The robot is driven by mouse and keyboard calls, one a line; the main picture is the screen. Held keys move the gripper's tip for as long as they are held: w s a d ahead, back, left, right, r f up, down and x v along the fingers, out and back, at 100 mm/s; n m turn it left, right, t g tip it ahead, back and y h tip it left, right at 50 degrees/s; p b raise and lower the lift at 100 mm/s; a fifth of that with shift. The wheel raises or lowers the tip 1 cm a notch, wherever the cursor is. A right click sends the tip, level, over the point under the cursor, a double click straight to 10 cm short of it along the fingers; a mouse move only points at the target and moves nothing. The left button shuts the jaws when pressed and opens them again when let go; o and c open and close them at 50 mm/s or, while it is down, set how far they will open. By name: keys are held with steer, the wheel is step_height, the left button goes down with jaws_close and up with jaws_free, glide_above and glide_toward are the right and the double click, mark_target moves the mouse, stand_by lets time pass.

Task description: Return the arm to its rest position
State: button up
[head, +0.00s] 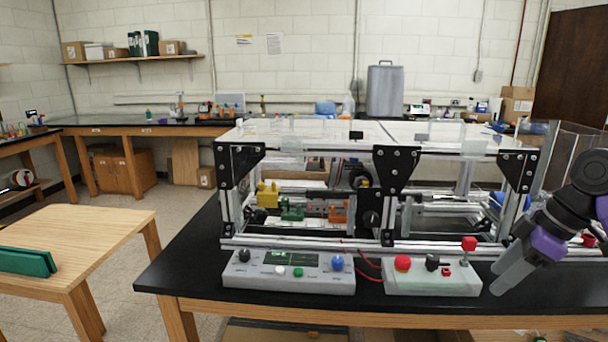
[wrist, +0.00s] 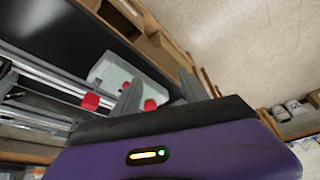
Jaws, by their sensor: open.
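My gripper (head: 512,268) shows at the right of the head view, on my dark and purple arm. Its grey fingers point down and to the left, close to the right end of the white control box with the red buttons (head: 432,284). In the wrist view my gripper (wrist: 158,95) has its two grey fingers apart with nothing between them. The same control box (wrist: 118,82) lies beyond the fingers there. Whether the fingertips touch anything cannot be told.
The extrusion frame (head: 392,243) stands on the black-topped bench (head: 190,272), just left of and behind my gripper. A second control box (head: 288,270) sits at the front left. A wooden table (head: 85,232) with a green object (head: 26,262) is at the left. Floor shows between them.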

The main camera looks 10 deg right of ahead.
steer(key=w+d+r+m+t+h, duration=0.1)
steer(key=w+d+r+m+t, duration=0.15)
steer(key=w+r+t, duration=0.35)
steer(key=w+a+f+m+t+h, duration=0.2)
steer(key=w+a+m+t, duration=0.3)
steer(key=w+a+t, duration=0.1)
steer(key=s+a+f, duration=0.6)
steer(key=s+a, duration=0.2)
steer(key=s, duration=0.8)
steer(key=s+a+f+m, duration=0.1)
steer(key=s+a+f, duration=0.5)
steer(key=s, duration=1.1)
steer(key=s+a+f, duration=0.6)
steer(key=s+a, duration=0.4)
steer(key=s, duration=0.7)
steer(key=shift+f, duration=0.15)
